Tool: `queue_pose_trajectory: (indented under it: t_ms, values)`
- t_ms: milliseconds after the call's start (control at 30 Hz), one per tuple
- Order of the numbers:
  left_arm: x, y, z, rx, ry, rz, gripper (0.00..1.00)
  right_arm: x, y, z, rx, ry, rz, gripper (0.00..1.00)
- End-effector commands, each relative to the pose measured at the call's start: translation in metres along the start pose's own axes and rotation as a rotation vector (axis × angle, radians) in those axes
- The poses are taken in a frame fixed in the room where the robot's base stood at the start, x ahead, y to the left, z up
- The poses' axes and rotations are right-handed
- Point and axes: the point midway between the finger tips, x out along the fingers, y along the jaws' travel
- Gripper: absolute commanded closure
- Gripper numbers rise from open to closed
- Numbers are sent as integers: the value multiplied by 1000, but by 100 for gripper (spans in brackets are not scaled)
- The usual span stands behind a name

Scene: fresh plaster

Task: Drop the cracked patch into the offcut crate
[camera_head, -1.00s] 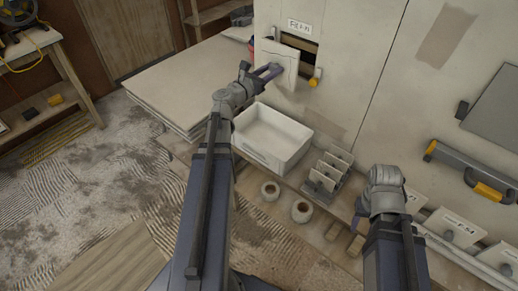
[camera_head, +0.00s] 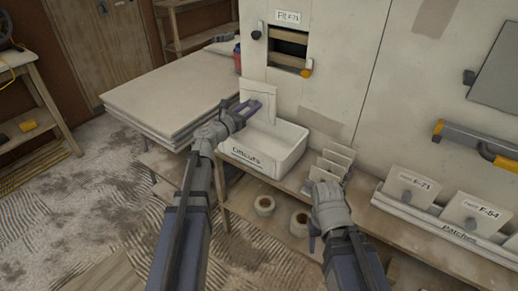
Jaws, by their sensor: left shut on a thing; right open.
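The cracked patch (camera_head: 262,91), a pale square panel, is held upright just behind and above the back left of the offcut crate. My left gripper (camera_head: 252,108) is shut on its knob side. The offcut crate (camera_head: 285,158) is a white open box labelled "Offcuts" on the low bench, and its visible inside looks empty. The patch's lower edge is close to the crate's back rim; I cannot tell whether they touch. My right gripper (camera_head: 314,238) is open and empty, low in front of the bench; its fingers are partly hidden by its wrist.
The wall opening (camera_head: 289,46) under the "F-71" label shows bare wood strips. A rack with several small panels (camera_head: 331,166) stands right of the crate. The patches tray (camera_head: 440,224) is further right. Stacked boards (camera_head: 165,100) lie left; tape rolls (camera_head: 265,205) sit below.

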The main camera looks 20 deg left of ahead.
Motion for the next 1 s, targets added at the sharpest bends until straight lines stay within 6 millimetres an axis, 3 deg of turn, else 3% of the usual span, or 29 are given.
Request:
queue_pose_trajectory:
  t_ms: [267,700,1000]
  values:
    - [0,0,-12,0,0,1,100,12,-1,-1,0,0,0,50]
    - [0,0,-58,0,0,1,100,57,-5,-3,0,0,1,50]
    - [0,0,-59,-1,0,1,100,59,-5,-4,-1,0,2,50]
